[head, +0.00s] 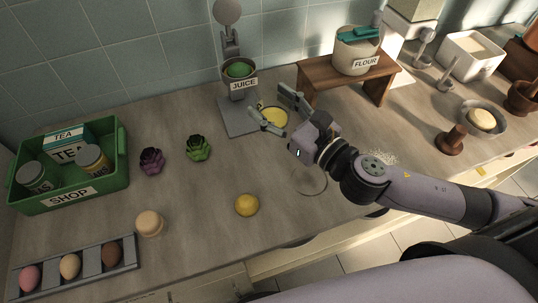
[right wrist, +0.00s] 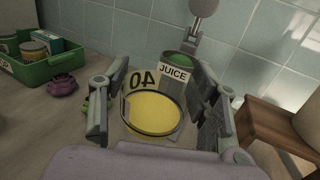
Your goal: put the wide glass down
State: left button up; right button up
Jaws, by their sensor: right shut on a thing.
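The wide glass (head: 273,117) holds yellow juice and sits between the fingers of my right gripper (head: 276,108), which is shut on it. In the right wrist view the glass (right wrist: 152,114) looks upright, with a "40" label on its far side and a finger on each side. It is at the right edge of the juice dispenser's grey base (head: 238,128), with the dispenser (right wrist: 176,68) behind it. I cannot tell whether its bottom touches the base or counter; the gripper partly hides it. My left gripper is not in view.
A wooden stand (head: 322,77) with a flour canister (head: 356,52) is close on the right. A faint clear round outline (head: 312,190) shows below my wrist.

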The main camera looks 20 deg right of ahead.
aim_at(268, 97)
jog(key=r, duration=0.1)
jog(key=a+r+p, duration=0.1)
jog(key=r+p, duration=0.1)
jog(key=shift+s+a+r, duration=0.15)
jog(key=shift+s+r, duration=0.1)
jog(key=shift+s, duration=0.15)
pick_arm(q)
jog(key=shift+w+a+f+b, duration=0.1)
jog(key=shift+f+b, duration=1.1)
jog(key=shift+b, duration=0.85)
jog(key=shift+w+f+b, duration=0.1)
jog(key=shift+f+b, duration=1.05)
jog(key=shift+b, duration=0.85)
pick_arm(e)
jog(key=shift+f, duration=10)
jog(key=shift+f, duration=0.15)
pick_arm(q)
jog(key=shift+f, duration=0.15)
pick_arm(e)
jog(key=o, duration=1.3)
